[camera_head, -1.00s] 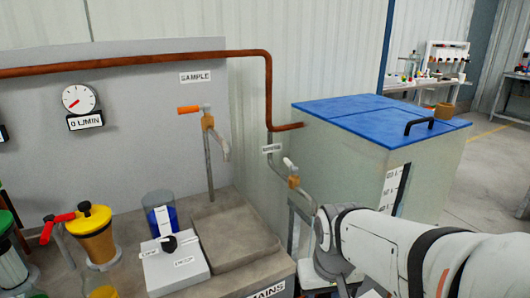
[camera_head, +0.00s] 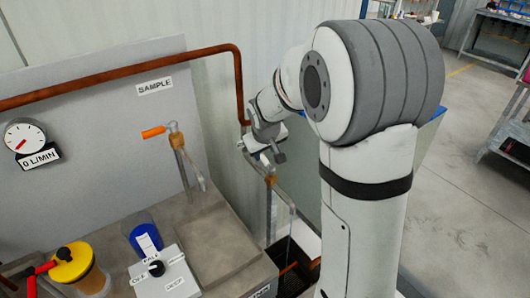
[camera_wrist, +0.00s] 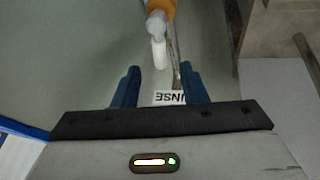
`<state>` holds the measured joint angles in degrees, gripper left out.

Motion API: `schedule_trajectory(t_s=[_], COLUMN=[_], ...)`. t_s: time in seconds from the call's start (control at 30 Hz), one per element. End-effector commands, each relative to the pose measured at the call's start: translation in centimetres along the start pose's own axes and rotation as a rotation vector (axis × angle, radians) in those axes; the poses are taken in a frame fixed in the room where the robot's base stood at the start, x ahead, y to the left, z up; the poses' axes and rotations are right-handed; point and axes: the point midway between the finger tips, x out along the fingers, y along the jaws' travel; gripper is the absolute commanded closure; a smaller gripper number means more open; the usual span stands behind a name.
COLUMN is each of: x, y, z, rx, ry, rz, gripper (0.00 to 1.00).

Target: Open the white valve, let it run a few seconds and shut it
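The white valve handle (camera_wrist: 159,50) shows in the wrist view on a brass body (camera_wrist: 160,8), with its free end between my fingertips. In the head view my gripper (camera_head: 264,154) is just above the brass valve body (camera_head: 270,180) and hides most of the handle. My gripper (camera_wrist: 159,70) is open, with gaps between both dark blue fingers and the handle. Whether anything touches in depth I cannot tell. A label ending in "INSE" (camera_wrist: 172,98) reads upside down behind the fingers. The flow dial (camera_head: 24,137) above the "0 L/MIN" sign has its red needle pointing lower left.
An orange-handled valve (camera_head: 155,132) under the "SAMPLE" sign stands left of my gripper. A copper pipe (camera_head: 238,85) runs down behind it. A switch box (camera_head: 163,275) and a yellow-topped pump (camera_head: 77,263) sit on the bench. My arm hides most of the blue-lidded tank.

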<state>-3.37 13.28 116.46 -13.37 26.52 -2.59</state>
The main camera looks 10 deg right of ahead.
Motion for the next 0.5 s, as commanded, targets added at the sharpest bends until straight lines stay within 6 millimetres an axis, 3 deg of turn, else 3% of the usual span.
schedule_trajectory(t_s=[0.23,0.5], x=[3.7,4.8], y=[0.1,0.2], z=[0.1,0.1], rx=[0.002,0.003], ry=[-0.003,-0.001], rz=[0.000,0.001], gripper=[0.61,0.61])
